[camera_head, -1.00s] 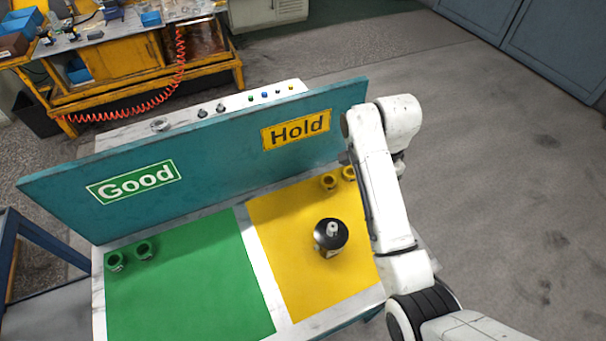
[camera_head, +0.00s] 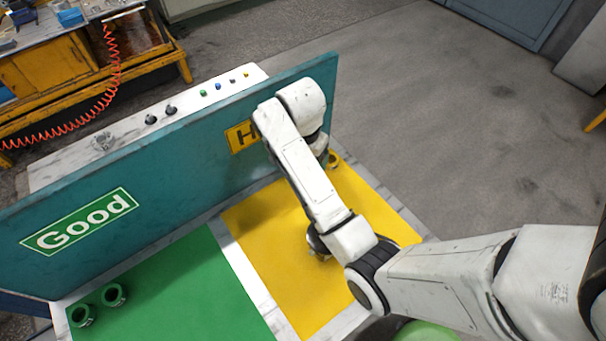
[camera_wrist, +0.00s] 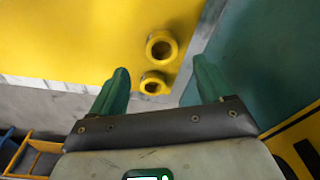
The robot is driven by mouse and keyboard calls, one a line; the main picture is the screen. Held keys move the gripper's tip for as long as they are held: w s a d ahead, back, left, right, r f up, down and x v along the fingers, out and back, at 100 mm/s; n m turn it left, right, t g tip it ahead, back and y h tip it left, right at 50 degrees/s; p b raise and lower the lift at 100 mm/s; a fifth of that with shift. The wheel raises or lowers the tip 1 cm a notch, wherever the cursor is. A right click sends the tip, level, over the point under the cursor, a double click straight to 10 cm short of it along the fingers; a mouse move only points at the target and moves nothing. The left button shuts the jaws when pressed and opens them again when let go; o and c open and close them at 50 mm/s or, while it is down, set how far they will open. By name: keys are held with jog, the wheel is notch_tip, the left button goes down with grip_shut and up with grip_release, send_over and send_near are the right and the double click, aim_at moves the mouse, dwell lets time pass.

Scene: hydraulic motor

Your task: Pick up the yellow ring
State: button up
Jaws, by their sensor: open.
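In the wrist view two yellow rings lie on the yellow mat near its corner. The larger-looking yellow ring (camera_wrist: 148,47) is farther up the picture, and the second yellow ring (camera_wrist: 152,74) is just below it. My gripper (camera_wrist: 159,64) is open, with its green fingers spread to either side of the rings in the picture. No contact shows, and nothing is between the fingers that I can see held. In the head view one yellow ring (camera_head: 334,159) shows beside my arm at the mat's far edge. My gripper is hidden there behind my arm.
A teal board (camera_head: 180,165) stands behind the mats, close to my arm. Two green rings (camera_head: 114,295) sit on the green mat (camera_head: 190,290). Open floor lies right.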

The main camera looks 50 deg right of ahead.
jog(key=f, duration=0.5)
jog(key=d+f+p, duration=0.1)
jog(key=f, duration=0.1)
jog(key=shift+w+f, duration=0.15)
jog(key=c, duration=1.1)
